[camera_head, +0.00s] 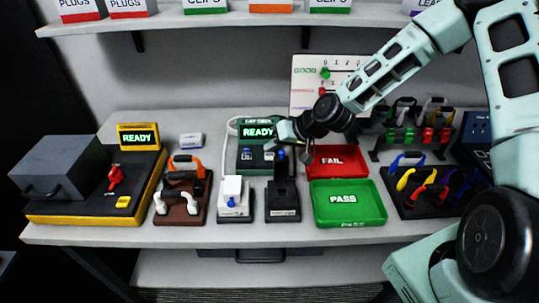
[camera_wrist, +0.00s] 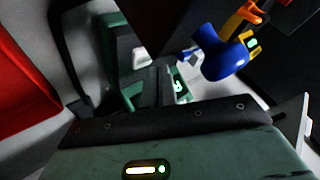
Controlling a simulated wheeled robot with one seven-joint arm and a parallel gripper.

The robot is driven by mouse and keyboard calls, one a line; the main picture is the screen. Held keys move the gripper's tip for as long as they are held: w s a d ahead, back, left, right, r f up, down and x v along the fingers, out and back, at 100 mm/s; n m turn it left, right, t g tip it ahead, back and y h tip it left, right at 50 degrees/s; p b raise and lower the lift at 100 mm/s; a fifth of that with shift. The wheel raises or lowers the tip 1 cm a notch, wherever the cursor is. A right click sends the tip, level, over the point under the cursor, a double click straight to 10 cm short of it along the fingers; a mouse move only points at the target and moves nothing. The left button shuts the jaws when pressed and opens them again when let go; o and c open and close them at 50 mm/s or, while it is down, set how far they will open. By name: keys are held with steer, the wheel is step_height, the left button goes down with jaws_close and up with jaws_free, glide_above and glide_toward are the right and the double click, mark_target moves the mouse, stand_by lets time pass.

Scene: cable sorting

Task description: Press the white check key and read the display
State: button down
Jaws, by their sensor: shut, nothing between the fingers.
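The green tester (camera_head: 252,168) stands at the back middle of the bench, and its display (camera_head: 258,132) reads READY in green letters. The white check key is small and partly hidden behind my gripper in the head view; a pale block on green in the wrist view (camera_wrist: 140,58) may be it, but I cannot be sure. My gripper (camera_head: 296,152) is shut and empty, pointing down over the tester's right side. Its closed fingers also show in the wrist view (camera_wrist: 163,85). I cannot tell whether they touch the key.
The red FAIL tray (camera_head: 350,172) and green PASS tray (camera_head: 372,214) are to the right. A yellow-edged station (camera_head: 90,218) with another READY display (camera_head: 139,138) is at left.

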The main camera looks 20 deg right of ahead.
steer(key=shift+f, duration=0.1)
steer(key=shift+f+b, duration=0.3)
steer(key=shift+f, duration=0.05)
steer(key=shift+f, duration=0.4)
stand_by(0.6)
steer(key=shift+r, duration=0.1)
steer(key=shift+r+p, duration=0.4)
steer(key=shift+r, duration=0.35)
step_height(320, 180, up, 5)
steer(key=p, duration=0.4)
stand_by(0.9)
